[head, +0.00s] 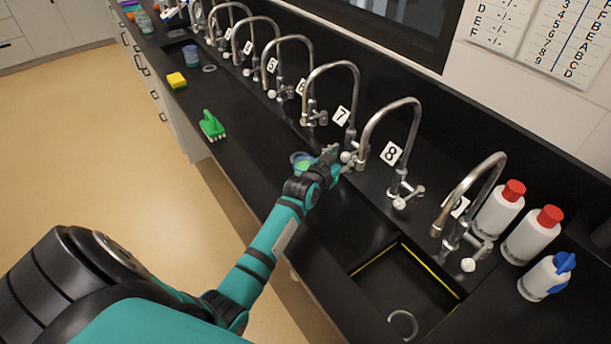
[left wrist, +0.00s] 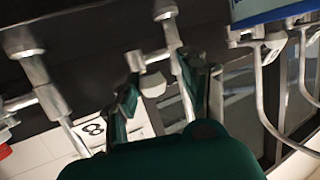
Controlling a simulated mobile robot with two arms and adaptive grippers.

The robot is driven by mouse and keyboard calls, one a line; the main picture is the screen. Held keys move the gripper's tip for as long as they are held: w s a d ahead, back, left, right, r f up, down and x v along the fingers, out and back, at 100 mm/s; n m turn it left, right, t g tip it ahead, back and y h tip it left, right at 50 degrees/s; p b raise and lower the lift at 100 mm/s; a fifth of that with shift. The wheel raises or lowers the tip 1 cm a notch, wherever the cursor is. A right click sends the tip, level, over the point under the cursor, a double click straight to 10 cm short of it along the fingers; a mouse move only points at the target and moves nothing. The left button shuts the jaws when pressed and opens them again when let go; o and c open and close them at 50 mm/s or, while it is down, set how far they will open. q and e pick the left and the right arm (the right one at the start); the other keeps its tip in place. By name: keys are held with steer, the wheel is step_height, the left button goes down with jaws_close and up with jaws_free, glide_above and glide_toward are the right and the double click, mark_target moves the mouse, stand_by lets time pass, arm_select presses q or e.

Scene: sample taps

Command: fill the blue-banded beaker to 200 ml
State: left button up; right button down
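A round, blue-rimmed vessel (head: 299,158) with green showing stands on the black counter, just left of my left gripper in the head view. It is partly hidden by my arm, and I cannot tell whether it is the blue-banded beaker. No water level can be read. Contact cannot be told. My right gripper is not in view.
A row of curved taps lines the wall, with tap 7 (head: 328,90) beside tap 8. A sink (head: 385,290) lies below right. Red-capped bottles (head: 499,212) stand at the right. A green brush (head: 211,126) and a yellow sponge (head: 176,80) lie on the counter.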

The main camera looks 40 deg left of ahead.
arm_select(q)
steer(key=shift+d+r+p, duration=0.1)
steer(key=shift+d+p, duration=0.3)
steer(key=shift+d, duration=0.1)
steer(key=shift+s+r+p, duration=0.1)
steer(key=shift+s+p, duration=0.2)
steer(key=shift+p, duration=0.1)
steer(key=p+v, duration=0.4)
steer(key=v, duration=0.1)
steer(key=shift+s+r, duration=0.1)
steer(key=shift+s+p, duration=0.45)
steer(key=shift+s, duration=0.15)
